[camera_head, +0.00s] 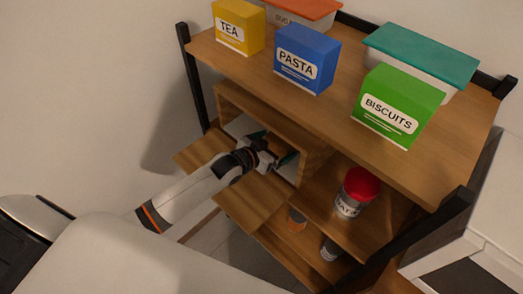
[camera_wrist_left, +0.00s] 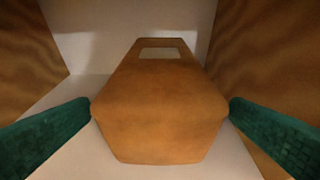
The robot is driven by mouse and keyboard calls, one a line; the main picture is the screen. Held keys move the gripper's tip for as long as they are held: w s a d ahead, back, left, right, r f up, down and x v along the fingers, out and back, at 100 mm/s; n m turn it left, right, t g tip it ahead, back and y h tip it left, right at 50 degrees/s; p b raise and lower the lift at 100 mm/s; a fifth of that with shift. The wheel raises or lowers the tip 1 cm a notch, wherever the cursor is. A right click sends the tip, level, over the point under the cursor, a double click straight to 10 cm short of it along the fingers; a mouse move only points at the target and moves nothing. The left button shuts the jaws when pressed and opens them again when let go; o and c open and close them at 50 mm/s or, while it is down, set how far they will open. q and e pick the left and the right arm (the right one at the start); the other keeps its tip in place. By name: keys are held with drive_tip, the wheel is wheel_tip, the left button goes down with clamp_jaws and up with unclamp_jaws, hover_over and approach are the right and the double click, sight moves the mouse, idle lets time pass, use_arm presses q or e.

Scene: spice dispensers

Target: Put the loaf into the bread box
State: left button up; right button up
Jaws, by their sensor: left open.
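The bread box (camera_head: 268,115) is a wooden box on the shelf unit's middle level. Its front flap (camera_head: 200,150) hangs open toward me. My left gripper (camera_head: 272,152) reaches through the opening into the box. In the left wrist view, the brown loaf (camera_wrist_left: 160,108) lies on the pale floor inside, with wooden walls on both sides. The green fingers of my left gripper (camera_wrist_left: 160,122) are open, one on each side of the loaf's near end. I cannot tell whether they touch it. In the head view the gripper and box mostly hide the loaf. My right gripper is out of view.
On the top shelf stand a yellow tea box (camera_head: 239,27), a blue pasta box (camera_head: 306,59), a green biscuits box (camera_head: 399,105) and lidded containers. A red-lidded can (camera_head: 357,191) stands right of the bread box. Black posts frame the shelf.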

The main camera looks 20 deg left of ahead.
use_arm(q)
drive_tip(key=v, duration=0.7)
drive_tip(key=shift+s, duration=0.2)
drive_tip(key=shift+r, duration=0.1)
idle(0.7)
drive_tip(key=shift+c, duration=0.3)
